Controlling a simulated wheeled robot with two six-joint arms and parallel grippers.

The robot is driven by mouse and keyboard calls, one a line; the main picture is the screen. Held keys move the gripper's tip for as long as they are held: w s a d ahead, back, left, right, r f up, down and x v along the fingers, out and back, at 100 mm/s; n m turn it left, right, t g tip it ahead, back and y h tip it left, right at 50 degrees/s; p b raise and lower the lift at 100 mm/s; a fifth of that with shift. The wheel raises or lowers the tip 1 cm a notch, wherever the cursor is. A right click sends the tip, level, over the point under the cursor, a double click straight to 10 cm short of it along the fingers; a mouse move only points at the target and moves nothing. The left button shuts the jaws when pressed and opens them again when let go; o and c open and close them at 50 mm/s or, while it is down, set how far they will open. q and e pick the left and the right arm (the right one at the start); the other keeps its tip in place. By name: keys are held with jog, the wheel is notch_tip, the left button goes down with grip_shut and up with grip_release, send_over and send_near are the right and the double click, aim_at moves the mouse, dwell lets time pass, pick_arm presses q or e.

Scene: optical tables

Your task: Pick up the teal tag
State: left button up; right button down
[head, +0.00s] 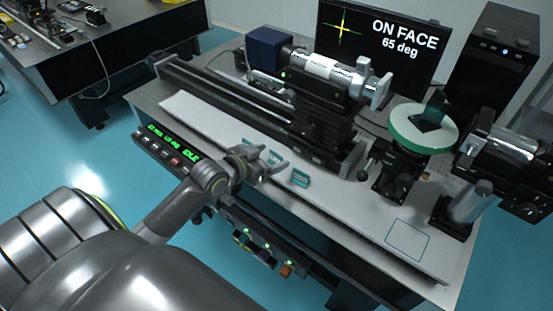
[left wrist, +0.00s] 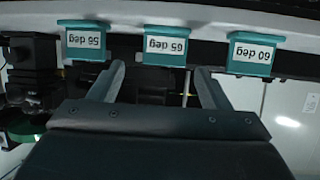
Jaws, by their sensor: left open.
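Three teal tags with white labels stand in a row along the table's front edge. In the left wrist view the labels are upside down: 55 deg (left wrist: 87,40), 65 deg (left wrist: 166,45) and 60 deg (left wrist: 256,54). In the head view one tag (head: 300,178) stands clear to the right of my left gripper (head: 268,163), and another (head: 274,157) is at its fingertips, partly hidden. In the left wrist view the open fingers (left wrist: 160,70) point at the 65 deg tag, one to each side; contact cannot be told. My right gripper is not in view.
A monitor (head: 405,25) reads "ON FACE 65 deg". Behind the tags are a long rail and a barrel instrument (head: 325,68). A pale green disc on a stand (head: 398,125) is at right. A control panel (head: 165,148) is left of the gripper. The front-right tabletop has an empty outlined square (head: 408,240).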

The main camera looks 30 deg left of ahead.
aim_at(276, 155)
pick_arm(q)
jog(key=shift+a+p+x, duration=0.2)
jog(key=shift+p+x, duration=0.4)
jog(key=shift+x, duration=2.25)
jog(key=shift+f, duration=0.15)
jog(key=shift+s, duration=0.1)
jog(key=shift+c, duration=0.3)
jog(key=c, duration=1)
